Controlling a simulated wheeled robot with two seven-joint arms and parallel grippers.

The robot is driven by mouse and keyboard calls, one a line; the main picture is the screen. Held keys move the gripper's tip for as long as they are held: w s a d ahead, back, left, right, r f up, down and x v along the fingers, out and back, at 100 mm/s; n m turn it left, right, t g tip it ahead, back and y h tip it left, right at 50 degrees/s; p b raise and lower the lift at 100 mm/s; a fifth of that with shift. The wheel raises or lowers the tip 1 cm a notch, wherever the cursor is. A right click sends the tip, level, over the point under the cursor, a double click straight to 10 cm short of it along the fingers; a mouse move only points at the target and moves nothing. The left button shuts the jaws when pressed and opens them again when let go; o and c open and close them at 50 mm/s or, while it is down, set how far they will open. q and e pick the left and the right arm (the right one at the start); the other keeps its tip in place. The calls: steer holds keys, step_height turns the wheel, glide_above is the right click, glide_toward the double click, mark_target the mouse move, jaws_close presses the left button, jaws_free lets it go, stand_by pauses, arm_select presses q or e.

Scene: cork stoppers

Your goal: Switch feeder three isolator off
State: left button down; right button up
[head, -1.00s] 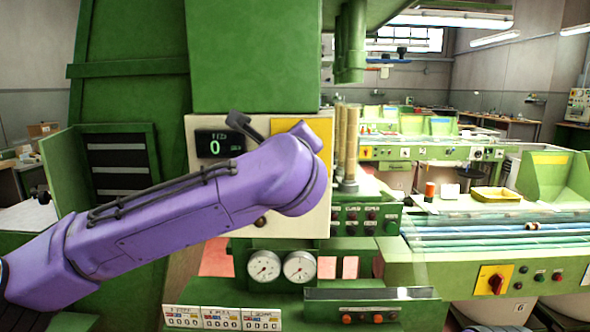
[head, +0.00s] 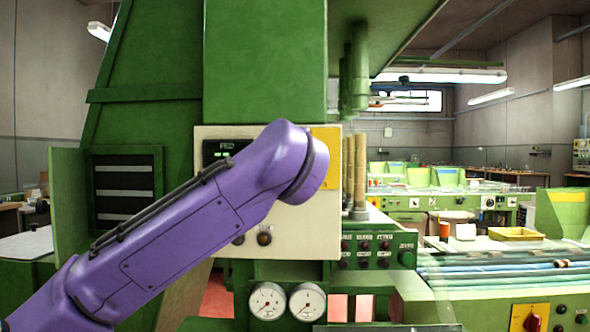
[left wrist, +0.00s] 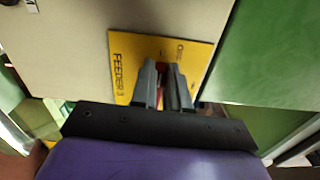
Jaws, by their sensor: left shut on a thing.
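The yellow plate (left wrist: 198,62) in the left wrist view reads FEEDER 3 and lies on a cream panel. A red switch handle (left wrist: 161,68) shows narrowly between the fingers of my left gripper (left wrist: 163,74), which is shut on it. The fingers hide most of the handle, so its exact angle cannot be told. Smaller lettering near the plate's far edge is not clearly readable. My right gripper is not in view.
The cream panel (head: 322,225) also carries a digital display (head: 222,148), partly covered by my arm. Two round gauges (head: 307,301) sit below it. Cork stacks (head: 355,170) stand close to its right. Another yellow plate with a red switch (head: 532,321) is at lower right.

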arm_select(q)
steer(key=shift+f+n, duration=0.1)
steer(key=shift+n, duration=0.3)
steer(key=c, duration=1.1)
jaws_free()
steer(key=shift+s+b, duration=0.1)
steer(key=shift+b, duration=0.2)
steer(key=s+b, duration=0.2)
steer(key=s, duration=0.8)
steer(key=shift+s+b, duration=0.2)
steer(key=shift+b, duration=0.15)
